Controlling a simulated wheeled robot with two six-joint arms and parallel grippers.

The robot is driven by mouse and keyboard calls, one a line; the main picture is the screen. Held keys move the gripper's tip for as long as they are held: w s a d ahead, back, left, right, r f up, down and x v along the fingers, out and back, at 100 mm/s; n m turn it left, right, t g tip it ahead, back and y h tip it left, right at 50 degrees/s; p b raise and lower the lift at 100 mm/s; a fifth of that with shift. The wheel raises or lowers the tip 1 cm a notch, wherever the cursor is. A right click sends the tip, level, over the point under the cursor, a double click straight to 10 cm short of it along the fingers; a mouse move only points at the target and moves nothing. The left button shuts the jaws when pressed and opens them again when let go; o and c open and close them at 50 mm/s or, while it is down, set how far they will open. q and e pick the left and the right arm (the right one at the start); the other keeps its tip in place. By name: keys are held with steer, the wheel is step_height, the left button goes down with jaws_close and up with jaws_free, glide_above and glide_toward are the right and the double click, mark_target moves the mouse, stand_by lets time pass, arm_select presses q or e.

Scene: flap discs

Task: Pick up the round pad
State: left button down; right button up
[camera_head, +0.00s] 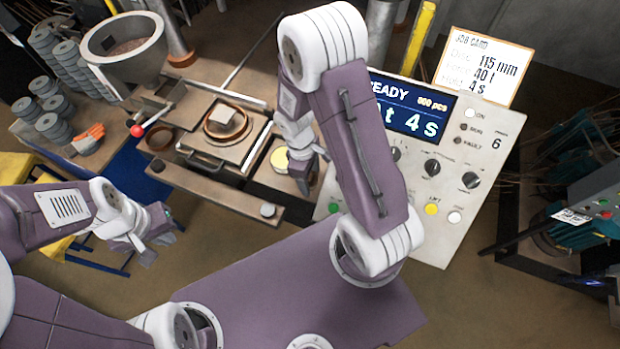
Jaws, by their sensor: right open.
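The round pad (278,158) is a pale yellow disc lying on a small wooden tray at the right of the press bench. My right gripper (306,170) is open and hangs over that tray, just right of the pad. Its wrist partly covers the pad's right side, and I cannot tell whether a finger touches the pad. My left gripper (157,248) is at the lower left, well away from the pad, with its fingers apart and nothing visible between them.
A press mould (222,125) with a brown ring stands left of the pad. A red-knobbed lever (137,131), a hopper (125,45) and stacks of grey discs (68,55) are further left. A control panel (455,150) reading READY stands close on the right.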

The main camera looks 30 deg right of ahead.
steer(key=shift+w+d, duration=0.1)
steer(key=shift+w, duration=0.05)
steer(key=c, duration=1.4)
step_height(320, 180, up, 10)
steer(key=shift+b, duration=0.35)
steer(key=o, duration=0.4)
steer(key=shift+c, duration=1.2)
